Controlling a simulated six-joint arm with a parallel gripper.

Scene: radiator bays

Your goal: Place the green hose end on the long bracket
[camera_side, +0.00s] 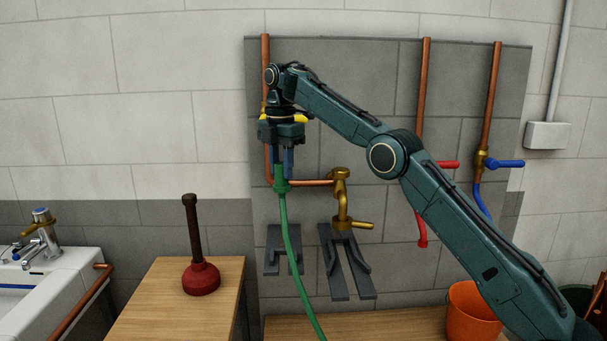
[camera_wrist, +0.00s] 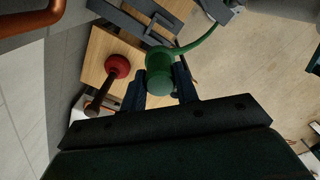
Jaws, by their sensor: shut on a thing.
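The green hose end (camera_side: 281,185) is between the fingers of my gripper (camera_side: 282,172), which is shut on it and points down in the side view. The green hose hangs below it and passes in front of the wall brackets. In the wrist view the round green hose end (camera_wrist: 159,72) sits between the two dark blue fingers of my gripper (camera_wrist: 160,88). The long bracket (camera_side: 336,270) is a grey two-pronged holder on the wall, below and right of the hose end. It looks empty. Grey bracket parts show in the wrist view, but I cannot tell which bracket each belongs to.
A shorter grey bracket (camera_side: 272,252) is left of the long one, partly behind the hose. A brass tap (camera_side: 341,190) is above the long bracket. A red plunger (camera_side: 201,278) stands on a wooden top (camera_side: 165,305). An orange bucket (camera_side: 470,315) is at right.

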